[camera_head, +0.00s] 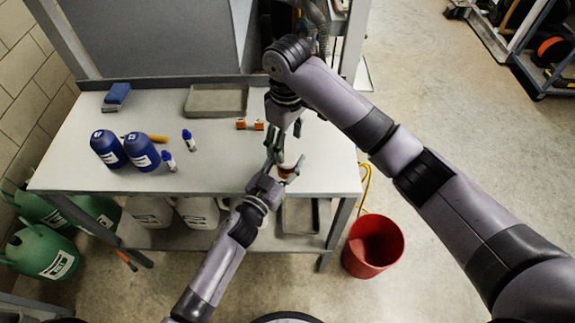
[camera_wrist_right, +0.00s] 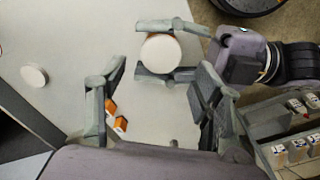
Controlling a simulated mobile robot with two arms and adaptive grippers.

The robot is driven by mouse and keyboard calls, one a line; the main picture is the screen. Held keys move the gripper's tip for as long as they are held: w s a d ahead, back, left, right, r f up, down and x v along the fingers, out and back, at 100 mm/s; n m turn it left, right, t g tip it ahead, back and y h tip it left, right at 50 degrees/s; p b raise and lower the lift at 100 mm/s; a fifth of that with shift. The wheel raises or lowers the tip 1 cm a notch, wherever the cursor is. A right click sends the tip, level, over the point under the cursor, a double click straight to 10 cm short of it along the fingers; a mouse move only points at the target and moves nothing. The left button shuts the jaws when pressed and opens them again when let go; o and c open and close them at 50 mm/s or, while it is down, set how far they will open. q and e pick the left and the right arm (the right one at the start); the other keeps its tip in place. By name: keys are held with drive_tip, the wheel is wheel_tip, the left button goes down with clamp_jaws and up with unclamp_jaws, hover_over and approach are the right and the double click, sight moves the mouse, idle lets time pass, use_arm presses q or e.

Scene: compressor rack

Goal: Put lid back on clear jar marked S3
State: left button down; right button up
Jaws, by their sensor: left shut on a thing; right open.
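My left gripper (camera_head: 284,167) is shut on a small jar (camera_head: 286,171) near the table's right front part. In the right wrist view the jar (camera_wrist_right: 160,54) shows a round whitish top with an orange-brown edge, between the left gripper's fingers. I cannot tell whether that top is a lid or the contents, and no S3 mark is readable. A white round disc (camera_wrist_right: 34,75), perhaps a lid, lies flat on the table, apart from both grippers. My right gripper (camera_wrist_right: 158,72) is open and empty. In the head view it hangs just behind the jar.
Orange-and-white boxes (camera_head: 249,124) stand left of the right gripper. Blue bottles (camera_head: 108,149), small blue-capped vials (camera_head: 188,140) and a grey tray (camera_head: 216,101) are on the table (camera_head: 226,166). A red bucket (camera_head: 373,246) stands on the floor. The table's front middle is clear.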

sight(287, 157)
wheel_tip(287, 157, up, 3)
drive_tip(key=shift+w+f+n, duration=0.1)
drive_tip(key=shift+f+n, duration=0.1)
drive_tip(key=shift+n, duration=0.9)
drive_tip(key=shift+r+n, duration=0.3)
drive_tip(key=shift+n, duration=0.1)
drive_tip(key=shift+f, duration=4.05)
drive_tip(key=c, duration=1.3)
drive_tip(key=m, duration=0.3)
